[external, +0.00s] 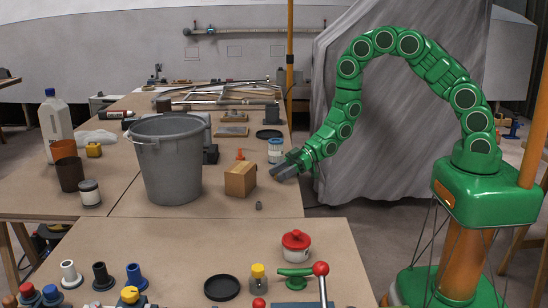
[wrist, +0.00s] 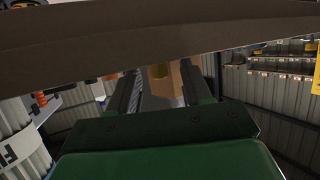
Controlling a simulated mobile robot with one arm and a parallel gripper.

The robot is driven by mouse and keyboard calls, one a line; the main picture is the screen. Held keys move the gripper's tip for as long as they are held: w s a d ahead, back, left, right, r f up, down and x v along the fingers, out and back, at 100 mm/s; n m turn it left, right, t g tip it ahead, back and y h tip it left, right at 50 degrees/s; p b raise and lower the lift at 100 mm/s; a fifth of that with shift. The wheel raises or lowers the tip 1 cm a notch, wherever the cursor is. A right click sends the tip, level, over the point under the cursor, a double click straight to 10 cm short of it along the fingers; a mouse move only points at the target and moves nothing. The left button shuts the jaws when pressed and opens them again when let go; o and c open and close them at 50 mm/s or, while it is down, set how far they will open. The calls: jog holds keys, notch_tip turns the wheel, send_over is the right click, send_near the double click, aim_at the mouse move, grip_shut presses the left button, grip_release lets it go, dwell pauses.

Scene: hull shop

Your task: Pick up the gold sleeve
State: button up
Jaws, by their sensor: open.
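I cannot make out for certain which thing is the gold sleeve. I see nothing held.
A large grey bucket (external: 167,165) stands left of the wooden block. A white-and-blue can (external: 275,150) is close behind my gripper. A red-lidded pot (external: 296,246), a black dish (external: 222,287) and several knob-like pieces are on the near bench.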

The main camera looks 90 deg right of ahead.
jog(key=shift+c, duration=0.3)
grip_shut()
jog(key=shift+r, duration=0.15)
notch_tip(320, 180, up, 10)
dwell(0.6)
